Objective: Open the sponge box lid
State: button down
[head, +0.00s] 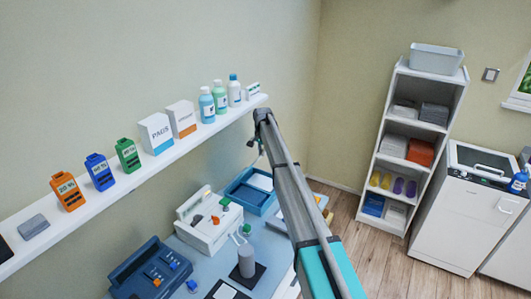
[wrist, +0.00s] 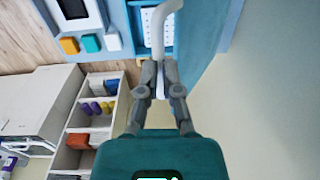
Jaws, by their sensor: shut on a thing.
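My gripper (wrist: 164,72) is shut on a pale, curved bar (wrist: 157,28) in the wrist view. The bar runs up between the fingertips and bends to the right at the top. I cannot tell what it belongs to. In the head view my gripper (head: 252,143) is small, at the far end of my arm, just below the wall shelf and above the bench. I cannot pick out the sponge box or its lid with certainty. A blue open tray (head: 236,196) with a white insert lies on the bench below, partly hidden by my arm.
The wall shelf (head: 140,184) carries bottles, cartons and coloured containers close to my gripper. A white device (head: 205,232) and a dark blue rack (head: 125,284) stand on the bench. A shelving unit (head: 388,151) and a white cabinet (head: 468,218) stand right, with open floor before them.

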jog(key=shift+a+f, duration=0.1)
jog(key=shift+a, duration=0.6)
jog(key=c, duration=0.7)
grip_release()
jog(key=shift+w+a+f, duration=0.2)
jog(key=shift+w+f, duration=0.1)
jog(key=shift+f, duration=0.05)
jog(key=shift+d, duration=0.1)
jog(key=shift+r, duration=0.1)
jog(key=shift+r, duration=0.1)
